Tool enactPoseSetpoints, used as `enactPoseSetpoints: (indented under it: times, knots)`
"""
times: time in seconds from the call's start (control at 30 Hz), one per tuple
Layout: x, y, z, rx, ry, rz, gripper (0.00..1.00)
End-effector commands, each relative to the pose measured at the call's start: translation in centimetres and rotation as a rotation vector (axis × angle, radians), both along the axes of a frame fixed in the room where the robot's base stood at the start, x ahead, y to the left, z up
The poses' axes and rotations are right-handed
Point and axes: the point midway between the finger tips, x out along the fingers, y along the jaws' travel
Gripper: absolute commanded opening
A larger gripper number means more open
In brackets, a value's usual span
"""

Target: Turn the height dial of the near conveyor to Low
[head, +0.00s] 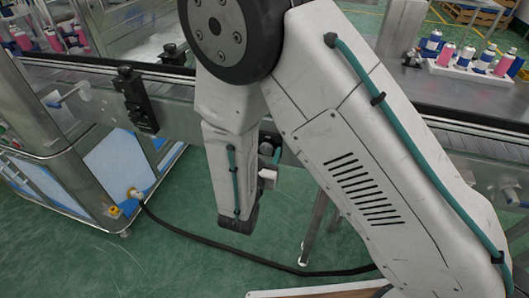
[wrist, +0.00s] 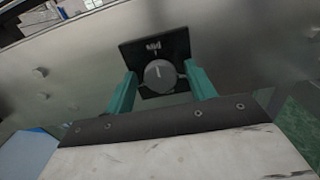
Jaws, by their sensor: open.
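The height dial (wrist: 160,76) is a round grey knob with a pale pointer line on a black square plate (wrist: 155,47), fixed to the metal side of the near conveyor (wrist: 245,50). The line points about straight up in the wrist view. The small marking above the knob is too blurred to read. My gripper (wrist: 160,85) is open, with one teal finger on each side of the dial; whether they touch it I cannot tell.
A metal-framed machine (head: 85,150) stands at the left. A black hose (head: 230,254) runs across the green floor. A white tray (head: 470,72) with several bottles sits on the conveyor side at the upper right. A metal leg (head: 316,228) stands below the conveyor.

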Motion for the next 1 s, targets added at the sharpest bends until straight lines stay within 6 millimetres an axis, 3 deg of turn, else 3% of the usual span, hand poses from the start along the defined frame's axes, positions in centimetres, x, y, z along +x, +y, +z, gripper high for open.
enactPoseSetpoints:
  times: [0.17,0.33,0.37,0.67,1.0]
  knots:
    - [0.01,0.00,-0.01,0.000,0.000,0.000,0.55]
    - [0.00,-0.01,-0.01,0.000,0.000,0.000,0.14]
    - [-0.01,-0.01,-0.01,0.000,0.001,0.000,0.11]
    - [-0.03,-0.01,-0.01,-0.022,0.009,-0.001,0.11]
    - [-0.02,0.00,-0.02,-0.205,0.075,-0.001,0.11]
